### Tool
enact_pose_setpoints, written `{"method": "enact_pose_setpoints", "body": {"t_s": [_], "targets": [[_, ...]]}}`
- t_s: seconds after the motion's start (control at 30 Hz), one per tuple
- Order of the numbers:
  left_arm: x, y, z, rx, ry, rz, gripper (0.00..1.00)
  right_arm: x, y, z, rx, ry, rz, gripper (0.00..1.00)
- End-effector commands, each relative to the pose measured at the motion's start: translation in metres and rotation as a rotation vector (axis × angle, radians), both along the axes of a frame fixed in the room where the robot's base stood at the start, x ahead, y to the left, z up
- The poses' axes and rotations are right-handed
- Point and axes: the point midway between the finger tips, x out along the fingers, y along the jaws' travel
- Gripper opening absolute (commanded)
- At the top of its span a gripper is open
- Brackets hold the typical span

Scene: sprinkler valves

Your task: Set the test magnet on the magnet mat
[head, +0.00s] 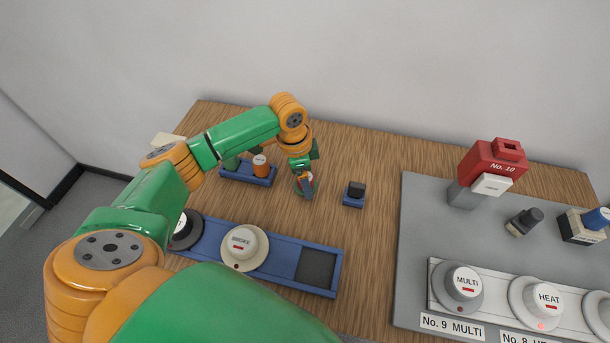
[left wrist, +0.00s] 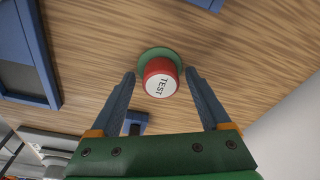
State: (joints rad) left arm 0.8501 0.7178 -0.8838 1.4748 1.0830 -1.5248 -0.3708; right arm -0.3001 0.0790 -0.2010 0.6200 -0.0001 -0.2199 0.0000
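The test magnet (left wrist: 160,80) is a red cylinder with a white top marked TEST. In the left wrist view it appears to stand upright on a round green mat (left wrist: 148,56). In the head view the mat (head: 314,187) is mostly hidden behind my left gripper (head: 304,192). In the left wrist view my left gripper (left wrist: 161,74) is open, one finger on each side of the magnet, with a visible gap to each finger. My right gripper is not in view.
A blue tray (head: 285,280) holds a SMOKE detector (head: 243,247) in front. A grey panel (head: 410,260) with detectors fills the right.

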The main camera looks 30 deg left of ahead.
Motion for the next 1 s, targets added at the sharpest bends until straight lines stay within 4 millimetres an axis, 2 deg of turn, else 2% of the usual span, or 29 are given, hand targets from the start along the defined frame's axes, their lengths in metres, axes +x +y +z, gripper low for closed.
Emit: {"method": "enact_pose_setpoints", "body": {"t_s": [0.17,0.27,0.5,0.63,0.77,1.0], "targets": [[0.000,0.000,0.002,0.001,-0.001,0.000,0.81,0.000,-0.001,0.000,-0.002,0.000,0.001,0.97],[0.000,0.001,0.015,0.000,-0.004,-0.001,0.81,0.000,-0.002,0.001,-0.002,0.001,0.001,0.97],[-0.006,0.009,0.082,0.000,-0.006,0.001,0.81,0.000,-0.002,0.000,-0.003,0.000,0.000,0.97],[-0.009,0.012,0.108,-0.001,-0.003,0.000,0.81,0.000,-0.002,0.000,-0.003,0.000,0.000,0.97],[-0.011,0.013,0.121,-0.001,-0.001,0.000,0.81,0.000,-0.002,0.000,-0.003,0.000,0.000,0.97],[-0.011,0.013,0.122,-0.001,0.001,0.000,0.81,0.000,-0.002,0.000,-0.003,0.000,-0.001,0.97]]}}
